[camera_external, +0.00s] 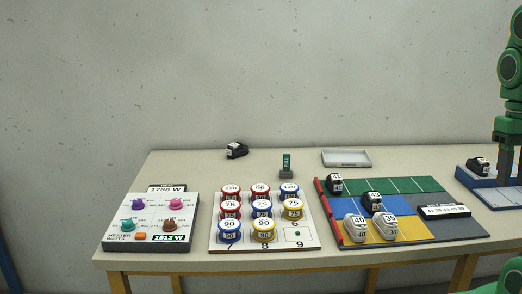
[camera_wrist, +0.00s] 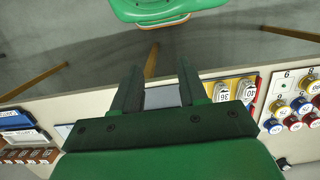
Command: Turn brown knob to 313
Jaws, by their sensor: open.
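The brown knob (camera_external: 170,225) sits at the lower right of a white heater panel (camera_external: 112,217) at the table's left end. A purple knob (camera_external: 138,203), a pink knob (camera_external: 176,200) and a teal knob (camera_external: 128,225) share the panel. One display reads about 1786 W at the top and another (camera_external: 160,238) about 1515 W at the bottom; the brown knob's own number is too small to read. My gripper (camera_external: 511,178) is at the far right, far from the knob. In the wrist view my gripper (camera_wrist: 157,75) is open and empty.
A board of red, blue and yellow numbered spools (camera_external: 213,240) stands right of the panel. A coloured mat (camera_external: 410,186) with several numbered shoes lies beyond it. A green upright block (camera_external: 286,164) and a grey tray (camera_external: 346,158) stand behind. A blue fixture (camera_external: 468,177) is beside my gripper.

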